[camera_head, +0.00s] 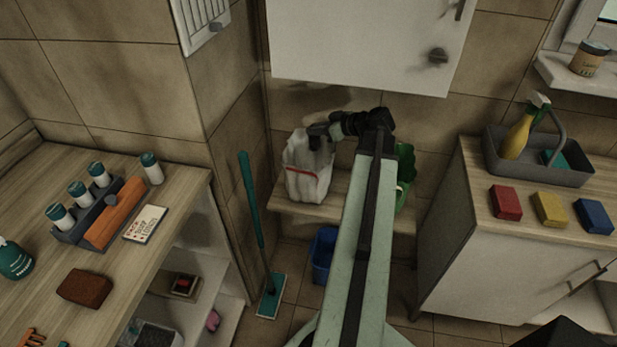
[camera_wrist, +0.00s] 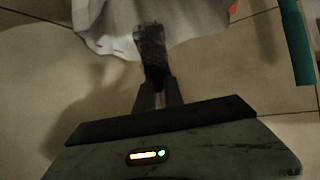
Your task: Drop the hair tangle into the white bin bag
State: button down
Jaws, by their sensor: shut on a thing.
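The white bin bag (camera_head: 305,182) stands open-topped on a low wooden shelf against the back wall, with small red marks on it. It also shows at the top of the wrist view (camera_wrist: 200,22). My gripper (camera_head: 318,137) reaches to the bag's upper edge from the right, over its mouth. In the wrist view my gripper (camera_wrist: 156,84) is shut on a dark, fuzzy clump, the hair tangle (camera_wrist: 151,42), seen against the white of the bag. I cannot tell how far the tangle is above or inside the bag. In the head view the tangle is not clear.
A green container (camera_head: 405,170) stands right of the bag, partly behind my arm. A blue bin (camera_head: 323,255) is below the shelf. A teal-handled mop (camera_head: 252,205) leans left of it. A white wall cabinet (camera_head: 360,45) hangs above.

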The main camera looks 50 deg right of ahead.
jog(key=shift+f, duration=0.45)
jog(key=shift+r, duration=0.1)
jog(key=c, duration=1.4)
grip_release()
jog(key=shift+s, duration=0.1)
jog(key=shift+o, duration=0.2)
jog(key=p+v, duration=0.3)
jog(key=v, duration=0.5)
jog(key=shift+p, duration=0.35)
